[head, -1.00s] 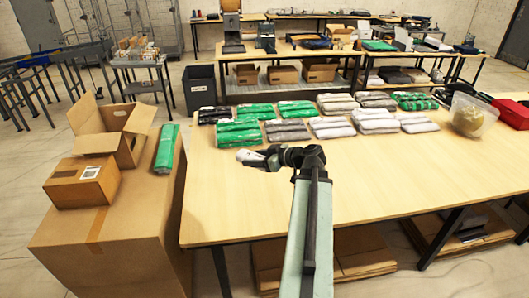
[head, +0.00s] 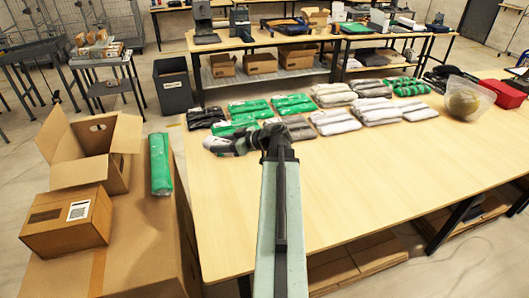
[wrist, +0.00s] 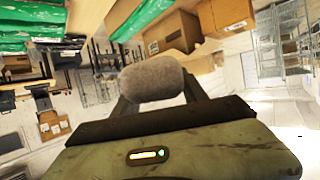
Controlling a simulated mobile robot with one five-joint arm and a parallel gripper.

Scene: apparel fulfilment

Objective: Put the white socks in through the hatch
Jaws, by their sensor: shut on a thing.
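My gripper (head: 232,143) is over the left part of the wooden table, near its left edge. It is shut on a pale, greyish-white rounded bundle, which I take to be the white socks (head: 214,146). In the wrist view the bundle (wrist: 152,80) sits between the two fingers of my gripper (wrist: 157,96) and looks grey in shadow. The bundle is held clear of the boxes. I cannot make out a hatch for certain in either view.
An open cardboard box (head: 85,175), a closed small box (head: 68,222) and a green pack (head: 160,163) stand on a large carton at left. Several green, grey and white packs (head: 335,121) lie in rows on the table (head: 370,175). A dark bin (head: 173,86) stands behind.

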